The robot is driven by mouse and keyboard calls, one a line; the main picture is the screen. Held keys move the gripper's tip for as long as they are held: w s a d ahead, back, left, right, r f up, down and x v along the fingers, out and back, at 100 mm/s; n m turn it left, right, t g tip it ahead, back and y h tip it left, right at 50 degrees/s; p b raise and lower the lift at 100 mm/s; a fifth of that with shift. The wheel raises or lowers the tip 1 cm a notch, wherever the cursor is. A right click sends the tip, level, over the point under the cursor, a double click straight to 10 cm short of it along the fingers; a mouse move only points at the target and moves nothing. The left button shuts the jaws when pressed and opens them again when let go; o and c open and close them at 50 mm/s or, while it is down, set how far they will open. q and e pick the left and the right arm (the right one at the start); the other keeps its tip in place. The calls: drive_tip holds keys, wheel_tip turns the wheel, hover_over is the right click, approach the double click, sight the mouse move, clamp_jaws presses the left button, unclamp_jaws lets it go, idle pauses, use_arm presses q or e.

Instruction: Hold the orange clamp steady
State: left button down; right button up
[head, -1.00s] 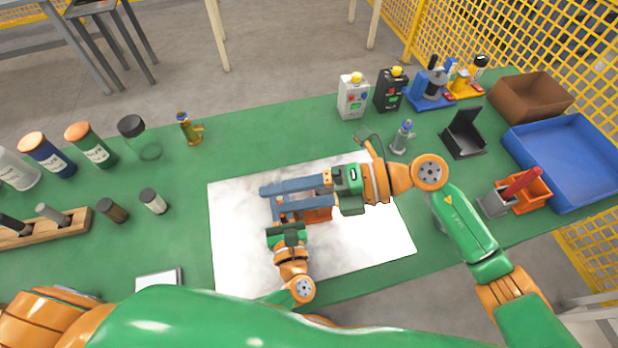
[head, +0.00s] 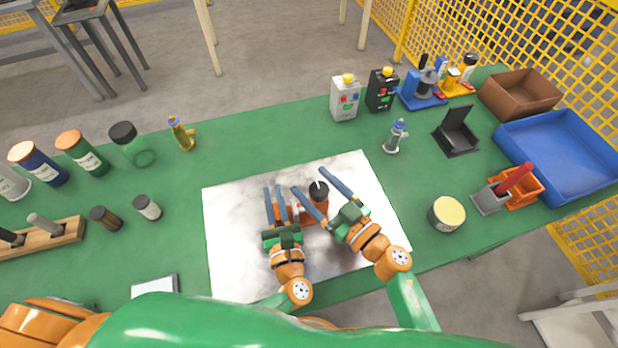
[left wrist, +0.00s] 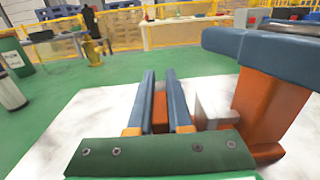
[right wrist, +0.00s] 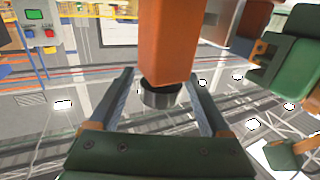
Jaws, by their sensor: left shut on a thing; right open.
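The orange clamp (head: 295,211) stands on the shiny metal plate (head: 232,232), partly hidden by my gripper fingers. Its round black-topped part (head: 319,190) is at its right end. My left gripper (head: 273,190) is shut on an orange part of the clamp; this part (left wrist: 160,112) shows between its fingers in the left wrist view. My right gripper (head: 309,180) is open, its fingers on either side of the black-topped part. In the right wrist view an orange block (right wrist: 167,40) with a dark cylinder (right wrist: 160,97) lies between the spread fingers, with gaps beside it.
A cream-topped round tin (head: 447,213) stands right of the plate. A silver fitting (head: 396,137) and a black open box (head: 456,132) stand behind. A blue tray (head: 560,147) is at the far right. Bottles (head: 82,153) line the left. The plate's front left is clear.

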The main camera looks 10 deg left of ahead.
drive_tip(key=shift+x, duration=1)
clamp_jaws()
drive_tip(key=shift+n, duration=0.3)
drive_tip(key=n+g+y, duration=0.2)
drive_tip(key=g, duration=0.1)
drive_tip(key=s+n+g+y, duration=0.1)
drive_tip(key=g, duration=0.1)
drive_tip(key=shift+a, duration=0.3)
drive_tip(key=shift+s+a+f+n+g+y, duration=0.1)
drive_tip(key=shift+s+n+g+y, duration=0.15)
drive_tip(key=shift+n+g, duration=0.65)
drive_tip(key=shift+s+d+r+n+g+y, duration=0.15)
drive_tip(key=shift+n+g, duration=0.35)
drive_tip(key=shift+g, duration=0.65)
drive_tip(key=shift+s+a+f+n+g+y, duration=0.15)
drive_tip(key=shift+n+g+y, duration=0.15)
drive_tip(key=shift+n+g, duration=0.6)
drive_tip(key=shift+g, duration=0.25)
